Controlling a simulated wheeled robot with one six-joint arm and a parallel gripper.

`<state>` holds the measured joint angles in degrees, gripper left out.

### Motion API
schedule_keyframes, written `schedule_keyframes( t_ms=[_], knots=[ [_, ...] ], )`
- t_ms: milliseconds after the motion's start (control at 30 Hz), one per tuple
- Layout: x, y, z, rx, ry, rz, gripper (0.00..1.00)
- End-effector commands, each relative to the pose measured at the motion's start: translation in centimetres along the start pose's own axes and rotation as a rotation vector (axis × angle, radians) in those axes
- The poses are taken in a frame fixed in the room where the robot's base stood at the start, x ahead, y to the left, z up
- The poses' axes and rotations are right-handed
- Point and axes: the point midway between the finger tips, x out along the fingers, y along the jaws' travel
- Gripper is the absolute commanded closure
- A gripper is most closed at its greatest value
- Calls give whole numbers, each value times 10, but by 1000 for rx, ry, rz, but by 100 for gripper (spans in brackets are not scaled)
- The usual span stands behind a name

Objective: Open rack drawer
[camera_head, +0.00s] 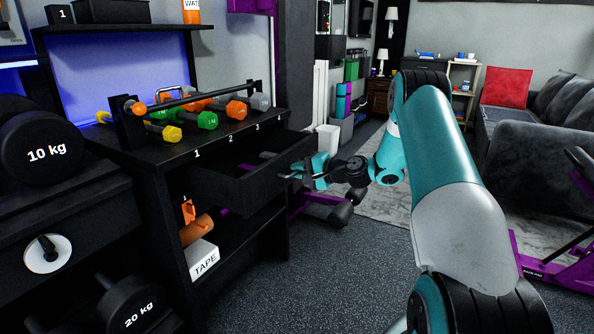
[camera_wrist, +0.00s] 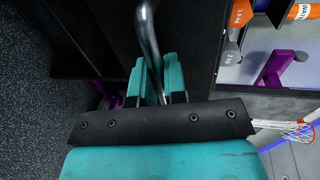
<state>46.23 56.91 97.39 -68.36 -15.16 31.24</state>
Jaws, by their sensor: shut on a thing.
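In the wrist view, my gripper's teal fingers (camera_wrist: 158,82) are shut on a curved grey metal handle (camera_wrist: 149,40). The black drawer front (camera_wrist: 105,30) lies behind the handle there.
Dumbbells (camera_head: 195,119) lie on the rack top (camera_head: 215,143). A lower shelf holds a white TAPE box (camera_head: 202,259) and an orange roll (camera_head: 196,230). Purple equipment (camera_head: 320,198) stands behind my gripper. The speckled floor (camera_head: 320,275) before the rack is clear.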

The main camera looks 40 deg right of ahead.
Motion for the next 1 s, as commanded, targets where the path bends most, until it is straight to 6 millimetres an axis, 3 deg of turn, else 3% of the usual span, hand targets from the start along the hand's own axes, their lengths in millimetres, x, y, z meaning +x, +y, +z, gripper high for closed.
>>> schedule_keyframes(
  t_ms=[167, 200, 300, 667, 867, 1000],
  knots=[
    [0, 0, -4, -7, 16, 0, 100],
    [0, 0, -4, -7, 16, 0, 85],
    [1, -1, -2, -7, 13, 1, 63],
    [-3, -1, 0, -4, 6, 0, 63],
    [-37, -2, -1, 0, 9, 1, 63],
    [-73, -2, 0, -1, 10, 1, 63]
  ],
)
